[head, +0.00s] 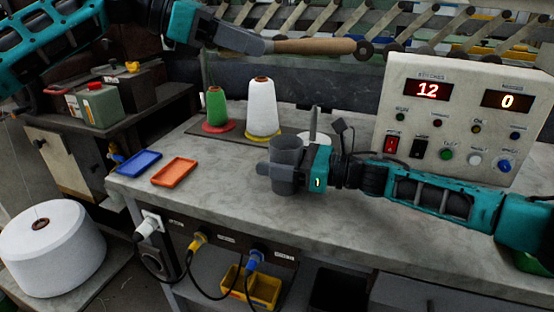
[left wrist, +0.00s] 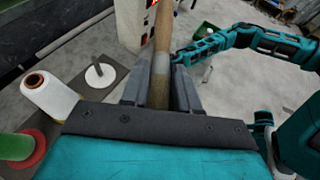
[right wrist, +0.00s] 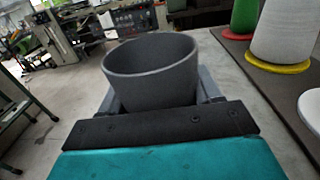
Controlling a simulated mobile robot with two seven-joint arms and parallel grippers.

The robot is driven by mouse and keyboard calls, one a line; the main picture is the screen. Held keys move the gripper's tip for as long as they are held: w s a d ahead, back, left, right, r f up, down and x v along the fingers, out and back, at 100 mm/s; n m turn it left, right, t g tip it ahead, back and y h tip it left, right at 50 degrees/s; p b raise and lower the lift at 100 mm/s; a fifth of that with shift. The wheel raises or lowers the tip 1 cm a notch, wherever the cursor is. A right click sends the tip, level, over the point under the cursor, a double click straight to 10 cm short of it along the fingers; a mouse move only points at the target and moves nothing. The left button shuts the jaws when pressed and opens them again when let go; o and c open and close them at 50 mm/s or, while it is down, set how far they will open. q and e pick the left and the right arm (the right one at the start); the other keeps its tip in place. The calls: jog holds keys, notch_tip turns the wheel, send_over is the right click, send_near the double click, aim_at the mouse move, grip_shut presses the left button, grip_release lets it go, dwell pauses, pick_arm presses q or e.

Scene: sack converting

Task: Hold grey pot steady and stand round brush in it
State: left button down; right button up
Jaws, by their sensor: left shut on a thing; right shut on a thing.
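The grey pot (head: 286,152) is upright at the table's front, right of the trays. My right gripper (head: 282,178) is shut around it from the right. In the right wrist view the pot (right wrist: 150,88) sits between the fingers, and the inside that shows is empty. I cannot tell whether its base touches the table.
A control panel (head: 455,120) stands at the back right. A green cone (head: 216,108), a white cone (head: 262,108) and a bare spindle (head: 313,125) stand behind the pot. Blue (head: 139,163) and orange (head: 174,172) trays lie left. Table between trays and pot is clear.

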pick_arm(q)
notch_tip(320, 180, down, 10)
jog(key=c, duration=0.8)
grip_release()
jog(key=shift+f, duration=0.1)
dwell(0.4)
jog(key=v, duration=1.2)
jog(key=shift+o, duration=0.2)
